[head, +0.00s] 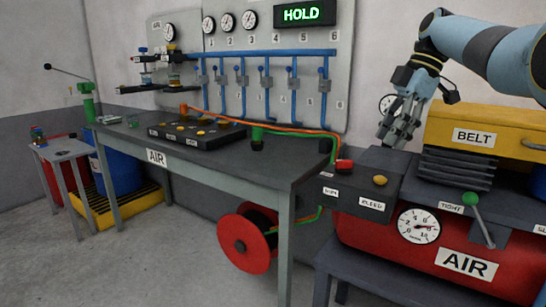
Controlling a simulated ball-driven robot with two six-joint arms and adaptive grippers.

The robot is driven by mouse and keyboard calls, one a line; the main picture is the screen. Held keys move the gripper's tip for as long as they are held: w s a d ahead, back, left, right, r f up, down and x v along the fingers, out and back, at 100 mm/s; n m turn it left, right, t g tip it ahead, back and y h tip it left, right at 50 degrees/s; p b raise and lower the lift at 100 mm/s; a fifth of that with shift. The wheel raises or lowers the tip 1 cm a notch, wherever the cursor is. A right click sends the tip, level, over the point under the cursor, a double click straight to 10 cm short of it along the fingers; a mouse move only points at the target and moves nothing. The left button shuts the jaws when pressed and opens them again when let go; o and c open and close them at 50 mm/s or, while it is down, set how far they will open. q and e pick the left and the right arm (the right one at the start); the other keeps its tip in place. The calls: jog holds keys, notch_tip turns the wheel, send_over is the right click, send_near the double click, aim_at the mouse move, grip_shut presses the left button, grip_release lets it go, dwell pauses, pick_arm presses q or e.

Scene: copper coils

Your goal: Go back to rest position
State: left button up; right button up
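My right gripper (398,132) hangs at the upper right in the head view, with its arm coming in from the right edge. Its fingers point down, above and behind the dark control box with the yellow button (380,181). I see nothing held between the fingers, but at this angle I cannot tell whether they are open or shut. My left gripper is not in view.
A long grey table (225,158) marked AIR stands at the left with a black button panel (197,134). A red air tank (400,252) and yellow BELT guard (485,135) are close on the right. A red hose reel (246,240) sits below. Floor at lower left is clear.

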jog(key=s+f+m+g, duration=0.1)
jog(key=s+f+g, duration=0.1)
jog(key=s+f, duration=1.1)
jog(key=s+f+m+g, duration=0.2)
jog(key=s+f, duration=0.6)
jog(key=f, duration=0.8)
jog(key=s+f+m+g, duration=0.1)
jog(key=s+f+g, duration=0.1)
jog(key=s+f, duration=1.1)
jog(key=s+d+f+m+t+h, duration=0.1)
jog(key=s+d+f+m+h, duration=0.15)
jog(key=s+f, duration=0.75)
jog(key=s+d+f+m+h, duration=0.1)
jog(key=s+f+m, duration=0.3)
jog(key=s, duration=1.2)
jog(key=s+d+f+m+t+h, duration=0.1)
jog(key=s+d+f+m, duration=0.15)
jog(key=s+f, duration=0.65)
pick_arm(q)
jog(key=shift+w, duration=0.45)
pick_arm(e)
jog(key=w+m+t, duration=0.1)
jog(key=m, duration=0.1)
jog(key=w+m+t, duration=0.1)
jog(key=m+t, duration=0.1)
jog(key=w+r+m+t, duration=0.1)
jog(key=w+m+t, duration=0.1)
jog(key=shift+d+r+h, duration=0.1)
jog(key=shift+d+h, duration=0.1)
jog(key=shift+h, duration=0.15)
